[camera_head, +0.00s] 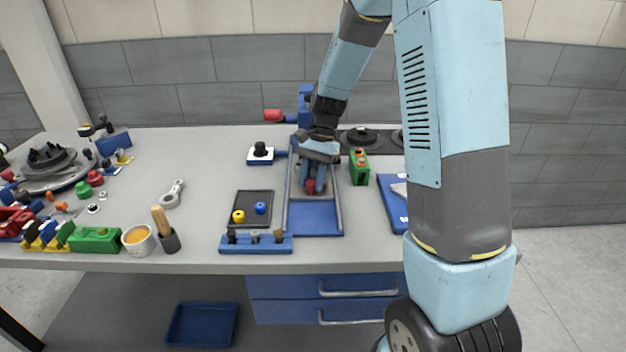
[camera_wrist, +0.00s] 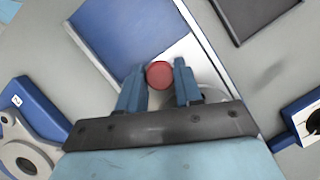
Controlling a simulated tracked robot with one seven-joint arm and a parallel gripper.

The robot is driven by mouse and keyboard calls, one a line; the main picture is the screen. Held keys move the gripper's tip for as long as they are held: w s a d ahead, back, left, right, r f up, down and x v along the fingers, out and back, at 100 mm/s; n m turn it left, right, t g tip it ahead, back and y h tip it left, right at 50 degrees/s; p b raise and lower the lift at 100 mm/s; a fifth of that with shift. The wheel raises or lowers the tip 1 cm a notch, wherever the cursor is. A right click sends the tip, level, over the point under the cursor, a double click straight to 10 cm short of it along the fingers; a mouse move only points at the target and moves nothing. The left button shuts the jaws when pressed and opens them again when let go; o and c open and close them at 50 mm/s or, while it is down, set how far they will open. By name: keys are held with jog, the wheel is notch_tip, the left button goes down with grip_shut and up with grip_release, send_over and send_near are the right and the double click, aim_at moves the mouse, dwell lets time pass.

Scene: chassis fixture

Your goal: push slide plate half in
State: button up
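The blue slide plate (camera_head: 315,216) lies flat in a grey-railed frame (camera_head: 288,190) on the bench. In the wrist view the plate (camera_wrist: 112,35) fills part of the channel, with a pale bare strip beside it. A round red knob (camera_head: 311,187) is at the plate's edge. My gripper (camera_head: 313,184) points down over the frame. In the wrist view its two fingers (camera_wrist: 160,83) flank the red knob (camera_wrist: 160,75) closely, one on each side, and look shut on it. The fingers and wrist hide the far part of the channel in the head view.
A dark tray (camera_head: 251,208) with a yellow and a blue piece sits left of the frame. A blue rack (camera_head: 256,245) stands at the front edge. A green block (camera_head: 359,167) is close on the right, and a blue fixture (camera_head: 305,104) stands behind.

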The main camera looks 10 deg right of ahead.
jog(key=o, duration=0.4)
jog(key=v, duration=1.3)
jog(key=shift+w+r, duration=0.25)
jog(key=shift+d, duration=0.15)
jog(key=s+d+r+n+t+h, duration=0.1)
jog(key=s+r+n+t, duration=0.1)
jog(key=s, duration=0.7)
jog(key=s+d+r+n+t+h, duration=0.1)
jog(key=s+d+r+n+t, duration=0.1)
jog(key=s, duration=0.7)
jog(key=s+d+r+n+t+h, duration=0.1)
jog(key=s+d+r+n+t, duration=0.1)
jog(key=s, duration=0.7)
notch_tip(320, 180, up, 4)
jog(key=n+t, duration=0.1)
jog(key=t, duration=0.1)
jog(key=shift+n+t, duration=0.3)
jog(key=shift+t, duration=0.1)
